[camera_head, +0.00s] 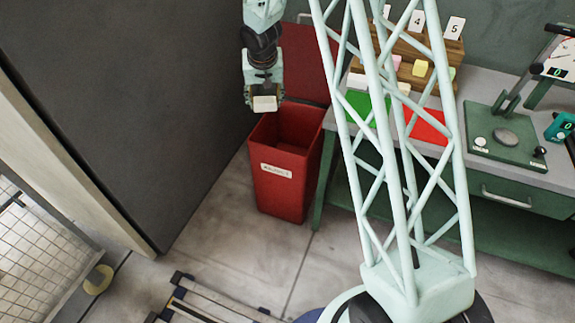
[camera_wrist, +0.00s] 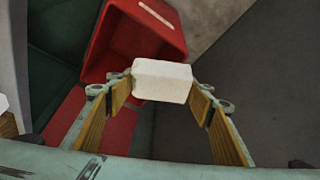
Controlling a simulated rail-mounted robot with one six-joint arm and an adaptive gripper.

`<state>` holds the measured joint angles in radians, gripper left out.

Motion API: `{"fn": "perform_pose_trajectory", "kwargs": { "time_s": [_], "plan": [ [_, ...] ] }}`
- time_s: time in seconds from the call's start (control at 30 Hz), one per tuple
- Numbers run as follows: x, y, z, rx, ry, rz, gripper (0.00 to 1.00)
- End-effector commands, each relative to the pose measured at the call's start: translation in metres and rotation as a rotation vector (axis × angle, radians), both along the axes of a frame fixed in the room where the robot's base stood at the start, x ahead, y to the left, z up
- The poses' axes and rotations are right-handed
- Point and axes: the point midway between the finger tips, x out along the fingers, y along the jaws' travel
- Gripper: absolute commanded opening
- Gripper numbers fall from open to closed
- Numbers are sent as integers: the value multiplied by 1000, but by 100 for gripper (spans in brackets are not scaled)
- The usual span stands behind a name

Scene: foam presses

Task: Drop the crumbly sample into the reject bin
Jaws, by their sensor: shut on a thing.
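My gripper (camera_head: 265,101) is shut on a pale cream foam block, the sample (camera_head: 264,104). In the wrist view the sample (camera_wrist: 162,80) sits between the two wood-faced fingers of my gripper (camera_wrist: 168,88). The red reject bin (camera_head: 282,177) stands on the floor with its lid (camera_head: 307,65) tipped up behind it and a white label on its front. In the head view my gripper is over the bin's back left rim. In the wrist view the sample overlaps the near part of the bin (camera_wrist: 160,45). The bin's inside is only partly seen.
A workbench (camera_head: 470,165) right of the bin bears a green mat (camera_head: 366,106), a red mat (camera_head: 428,126), a wooden rack (camera_head: 445,50) with numbered cards and foam blocks, and a press (camera_head: 507,137). A dark panel (camera_head: 150,90) stands close left of the bin.

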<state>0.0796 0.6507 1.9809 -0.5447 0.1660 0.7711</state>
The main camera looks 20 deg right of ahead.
Motion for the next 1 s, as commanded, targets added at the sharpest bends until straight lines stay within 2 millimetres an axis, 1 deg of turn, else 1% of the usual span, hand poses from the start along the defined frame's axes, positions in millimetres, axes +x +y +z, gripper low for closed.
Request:
{"fn": "perform_pose_trajectory", "kwargs": {
  "time_s": [0.03,0.3,0.53,0.8,1.0],
  "plan": [
    [7,-8,-8,-1,1,-21,41],
    [41,-50,-39,-5,-3,-140,41],
    [67,-88,-67,-8,-6,-243,41],
    [92,-135,-99,-12,-9,-365,41],
    [105,-163,-120,-13,-9,-438,41]
  ]
}}
